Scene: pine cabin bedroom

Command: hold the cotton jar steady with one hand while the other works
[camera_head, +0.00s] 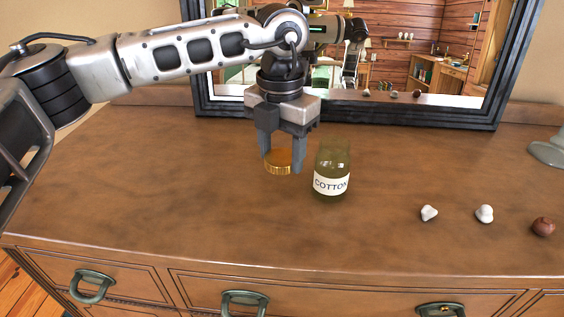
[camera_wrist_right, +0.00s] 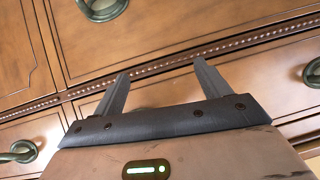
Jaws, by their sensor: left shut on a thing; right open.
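The cotton jar (camera_head: 331,170) stands upright on the dresser top, green glass with a white label reading COTTON. No lid is on its mouth. My left gripper (camera_head: 280,160) is shut on a round golden lid (camera_head: 278,164), just left of the jar and close to it. Whether the lid touches the dresser top I cannot tell. My right gripper (camera_wrist_right: 160,85) is open and empty in the right wrist view, in front of the dresser drawers; it is not in the head view. No gripper holds the jar.
On the dresser top (camera_head: 180,200), two white lumps (camera_head: 429,213) (camera_head: 484,213) and a brown lump (camera_head: 543,227) lie to the right of the jar. A black-framed mirror (camera_head: 350,114) stands behind. A grey-green base (camera_head: 548,152) is at the right edge. The front left is clear.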

